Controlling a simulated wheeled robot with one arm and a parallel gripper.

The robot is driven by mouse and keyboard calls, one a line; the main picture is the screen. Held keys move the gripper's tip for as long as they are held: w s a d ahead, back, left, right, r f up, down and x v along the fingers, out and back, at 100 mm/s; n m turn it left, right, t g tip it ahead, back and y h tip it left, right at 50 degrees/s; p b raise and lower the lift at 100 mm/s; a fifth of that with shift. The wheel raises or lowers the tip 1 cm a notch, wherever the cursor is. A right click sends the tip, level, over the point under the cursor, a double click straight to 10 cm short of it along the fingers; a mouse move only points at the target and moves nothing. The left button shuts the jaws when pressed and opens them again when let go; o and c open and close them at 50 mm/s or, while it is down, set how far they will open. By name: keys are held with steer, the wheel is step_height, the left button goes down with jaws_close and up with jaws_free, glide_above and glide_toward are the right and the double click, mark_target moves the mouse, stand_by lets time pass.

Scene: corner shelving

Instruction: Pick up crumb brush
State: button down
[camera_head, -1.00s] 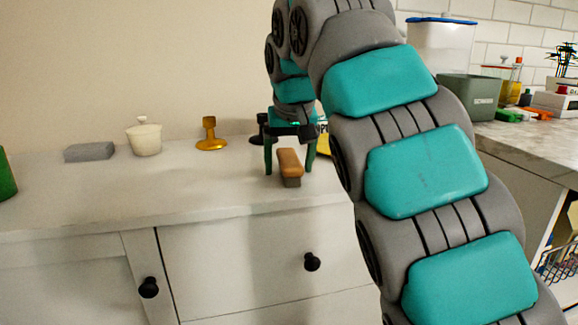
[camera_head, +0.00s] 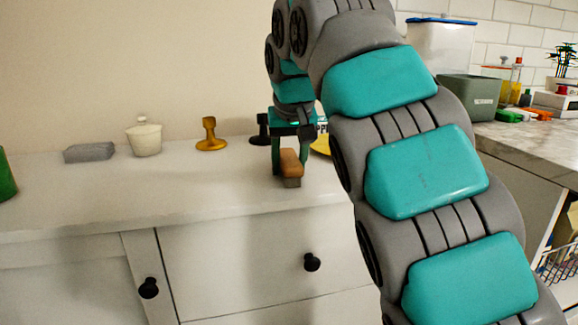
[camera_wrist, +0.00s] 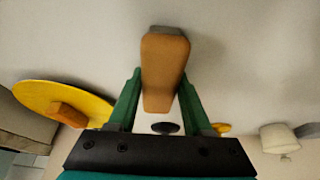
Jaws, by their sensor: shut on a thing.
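The crumb brush (camera_head: 291,163) has an orange-brown wooden back and a grey-brown lower part. It is at the front part of the white cabinet top, below my arm. My gripper (camera_head: 290,162) points down over it, with a green finger on each side. In the wrist view the brush (camera_wrist: 164,70) lies between the two green fingers of my gripper (camera_wrist: 158,88), which are shut on it. I cannot tell whether the brush still touches the cabinet top.
On the cabinet top (camera_head: 130,195) stand a grey block (camera_head: 89,152), a cream lidded pot (camera_head: 145,138), a gold stand (camera_head: 210,135) and a dark stand (camera_head: 261,131). A yellow disc (camera_wrist: 62,100) lies behind my gripper. A green object (camera_head: 6,175) is at the left edge.

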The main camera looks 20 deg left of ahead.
mark_target(295, 157)
steer(key=shift+r, duration=0.2)
steer(key=shift+r+p, duration=0.35)
steer(key=shift+r, duration=0.6)
step_height(295, 157, up, 2)
steer(key=shift+r+p, duration=0.15)
steer(key=shift+p, duration=0.9)
steer(key=shift+s+d+f+b, duration=0.15)
steer(key=shift+d+f+b, duration=0.05)
steer(key=shift+d+b, duration=0.15)
steer(key=shift+s+d, duration=0.25)
steer(key=shift+d, duration=0.25)
steer(key=s+d+b, duration=0.1)
steer(key=s+d, duration=0.2)
steer(key=d, duration=0.3)
steer(key=s+d+r+b, duration=0.1)
steer(key=s+d, duration=0.1)
steer(key=d, duration=0.5)
steer(key=shift+s+r, duration=0.2)
steer(key=shift+s, duration=0.2)
